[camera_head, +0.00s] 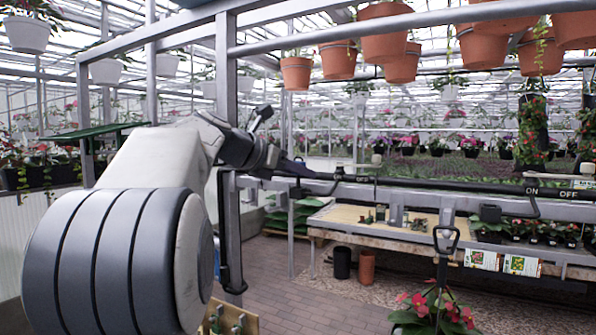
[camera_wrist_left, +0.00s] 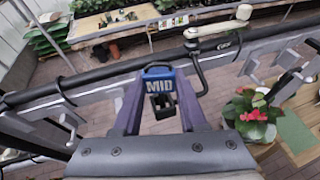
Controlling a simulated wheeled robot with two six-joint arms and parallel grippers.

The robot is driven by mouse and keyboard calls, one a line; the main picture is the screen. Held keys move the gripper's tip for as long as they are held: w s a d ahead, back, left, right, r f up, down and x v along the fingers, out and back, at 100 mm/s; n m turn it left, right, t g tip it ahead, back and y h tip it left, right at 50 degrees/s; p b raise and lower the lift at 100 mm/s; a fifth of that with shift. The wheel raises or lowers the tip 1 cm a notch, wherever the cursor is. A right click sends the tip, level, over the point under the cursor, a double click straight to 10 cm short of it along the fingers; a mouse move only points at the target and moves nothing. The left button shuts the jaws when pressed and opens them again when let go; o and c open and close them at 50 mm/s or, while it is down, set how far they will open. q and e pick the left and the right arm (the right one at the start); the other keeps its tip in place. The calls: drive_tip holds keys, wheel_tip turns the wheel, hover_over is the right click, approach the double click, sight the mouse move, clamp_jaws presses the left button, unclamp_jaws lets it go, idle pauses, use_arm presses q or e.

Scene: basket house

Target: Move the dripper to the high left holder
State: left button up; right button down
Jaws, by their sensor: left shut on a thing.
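My left gripper (camera_head: 298,172) reaches out to the long pipe and rail in the head view. In the left wrist view its purple fingers (camera_wrist_left: 157,90) are shut on a small blue piece marked MID (camera_wrist_left: 159,85), with a dark square part below it. I take this piece to be the dripper; its full shape is hidden between the fingers. In the head view the gripper's tip is small and dark against the pipe, and the held piece cannot be made out. Grey brackets (camera_wrist_left: 68,128) stand along the rail in the wrist view. I cannot tell which is the high left holder.
A black pipe (camera_head: 430,184) marked OFF and ON runs across, with a cream lever (camera_wrist_left: 218,28) on it. Terracotta pots (camera_head: 385,35) hang overhead. A workbench (camera_head: 345,214) stands behind.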

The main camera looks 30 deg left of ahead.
use_arm(q)
drive_tip(key=shift+f+b, duration=0.65)
drive_tip(key=shift+f, duration=0.45)
drive_tip(key=o, duration=1.1)
drive_tip(key=shift+c, duration=0.2)
drive_tip(key=b+v, duration=0.2)
drive_tip(key=v, duration=0.8)
drive_tip(key=shift+s, duration=0.2)
